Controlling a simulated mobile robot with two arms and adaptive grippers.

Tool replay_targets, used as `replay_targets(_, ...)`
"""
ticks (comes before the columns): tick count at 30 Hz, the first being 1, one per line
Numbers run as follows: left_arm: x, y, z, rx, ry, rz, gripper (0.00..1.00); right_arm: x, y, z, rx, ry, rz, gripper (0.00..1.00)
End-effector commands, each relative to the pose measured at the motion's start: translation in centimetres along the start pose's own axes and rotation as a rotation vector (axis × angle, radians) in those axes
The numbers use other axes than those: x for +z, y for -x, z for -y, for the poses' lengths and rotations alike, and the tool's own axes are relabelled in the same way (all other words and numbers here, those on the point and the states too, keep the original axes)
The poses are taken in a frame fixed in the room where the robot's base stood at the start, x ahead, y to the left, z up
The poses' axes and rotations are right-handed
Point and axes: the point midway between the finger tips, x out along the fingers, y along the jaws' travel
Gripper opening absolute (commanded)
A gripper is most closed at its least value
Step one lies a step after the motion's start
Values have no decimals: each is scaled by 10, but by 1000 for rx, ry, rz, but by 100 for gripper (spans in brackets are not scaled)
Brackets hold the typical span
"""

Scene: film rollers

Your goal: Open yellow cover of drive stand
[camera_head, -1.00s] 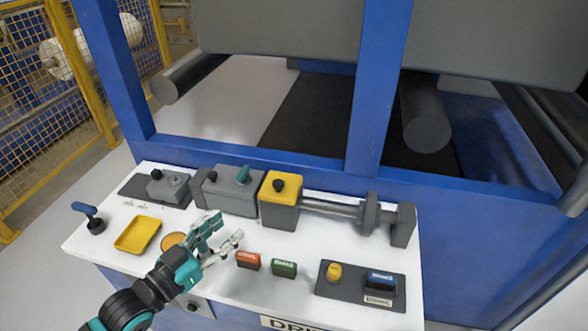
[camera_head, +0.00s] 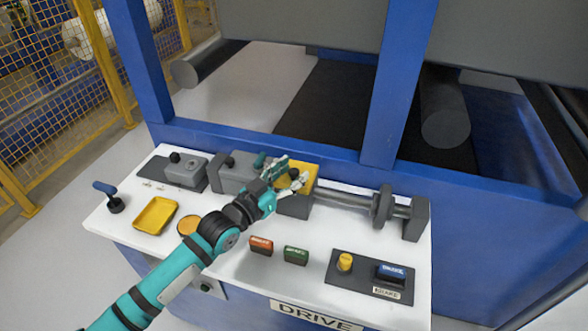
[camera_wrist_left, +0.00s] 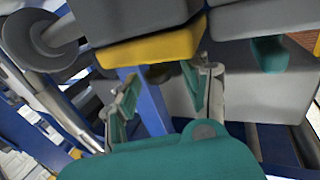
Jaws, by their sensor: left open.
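The yellow cover (camera_head: 309,171) lies on top of its grey box (camera_head: 295,208) on the drive stand and looks closed. It has a dark knob (camera_head: 294,174) on top. My left gripper (camera_head: 287,179) is open at the cover, with its fingers on either side of the knob. In the left wrist view, the yellow cover (camera_wrist_left: 150,49) shows beyond the open fingers of my left gripper (camera_wrist_left: 163,88). The knob (camera_wrist_left: 158,73) is between them, with visible space at both sides. The gripper partly hides the cover in the head view. My right gripper is out of view.
A grey block with a teal handle (camera_head: 260,160) stands just left of the cover. A grey shaft (camera_head: 345,201) runs to its right. Orange (camera_head: 261,246) and green (camera_head: 296,255) buttons lie in front. A blue post (camera_head: 400,85) rises behind.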

Motion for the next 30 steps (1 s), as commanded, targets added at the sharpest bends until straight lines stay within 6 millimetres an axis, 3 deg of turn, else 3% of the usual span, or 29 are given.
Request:
replay_targets(4, 0, -11, 0, 1, -1, 1, 47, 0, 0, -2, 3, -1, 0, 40)
replay_targets(13, 0, -13, 0, 1, -1, 1, 47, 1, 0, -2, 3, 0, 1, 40)
replay_targets(24, 0, -13, 0, 0, -1, 1, 0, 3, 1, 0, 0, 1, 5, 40)
replay_targets(30, 1, -12, 0, 1, -1, 1, 0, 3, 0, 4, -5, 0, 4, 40)
